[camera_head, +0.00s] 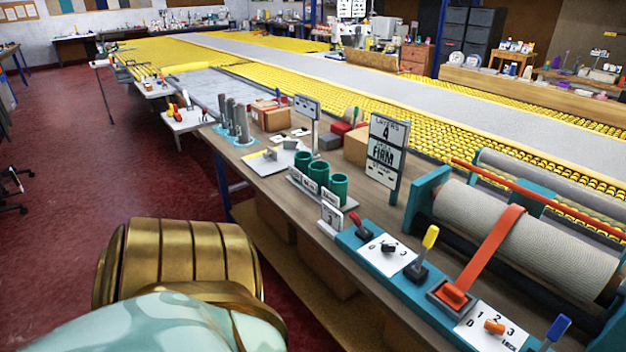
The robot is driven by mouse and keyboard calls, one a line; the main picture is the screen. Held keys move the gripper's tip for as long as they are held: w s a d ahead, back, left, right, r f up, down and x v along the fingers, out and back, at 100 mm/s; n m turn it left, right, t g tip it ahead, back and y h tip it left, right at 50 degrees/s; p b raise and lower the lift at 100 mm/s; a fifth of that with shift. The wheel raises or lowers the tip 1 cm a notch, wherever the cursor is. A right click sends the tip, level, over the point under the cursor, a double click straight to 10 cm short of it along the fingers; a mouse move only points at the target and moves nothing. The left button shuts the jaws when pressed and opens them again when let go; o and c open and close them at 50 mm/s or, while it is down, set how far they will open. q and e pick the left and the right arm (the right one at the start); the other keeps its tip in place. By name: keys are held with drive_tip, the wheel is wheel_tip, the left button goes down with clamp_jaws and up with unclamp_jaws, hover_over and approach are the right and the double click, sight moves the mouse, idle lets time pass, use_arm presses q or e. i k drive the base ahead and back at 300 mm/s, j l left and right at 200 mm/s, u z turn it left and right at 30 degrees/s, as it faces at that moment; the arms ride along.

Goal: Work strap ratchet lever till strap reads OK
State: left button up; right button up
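An orange strap (492,245) runs over a ribbed, pale roll (520,232) at the right. Its lower end meets a ratchet with an orange-red lever (453,293) in a grey frame on the teal control rail. A standing sign (386,150) reads "LAYERS 4" and "FIRM"; its smaller lettering is too small to read. I cannot make out an "OK" for the strap. Neither of my grippers is in view. A gold and pale teal part of my own body fills the lower left.
The teal rail also carries a red lever (360,226), a yellow lever (430,238), an orange knob (494,326) on a numbered plate and a blue lever (557,330). Green cups (319,174) and boxes stand farther along the bench. Red floor (60,200) lies open at left.

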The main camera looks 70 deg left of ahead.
sight(432, 232)
drive_tip(key=u, duration=1.3)
